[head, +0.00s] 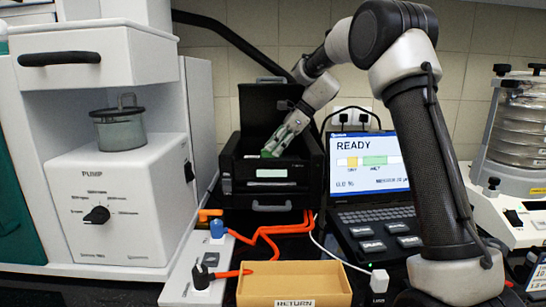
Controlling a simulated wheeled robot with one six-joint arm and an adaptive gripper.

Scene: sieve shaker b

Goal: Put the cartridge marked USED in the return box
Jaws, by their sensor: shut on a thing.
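My gripper (273,148) reaches down into the opened black printer (270,188) at the middle of the head view. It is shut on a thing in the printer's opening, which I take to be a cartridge. The thing is mostly hidden by the fingers and the printer's front edge, and no USED mark can be read. A small green patch shows at the fingertips. The tan return box (290,278), labelled RETURN, stands at the bottom centre, in front of the printer. It is open on top and its visible inside is empty.
A laptop (368,160) showing READY stands right of the printer, partly behind my arm. A white pump unit (118,200) stands left. A power strip (200,270) with orange cables lies between the pump, printer and box. A sieve shaker (520,130) stands far right.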

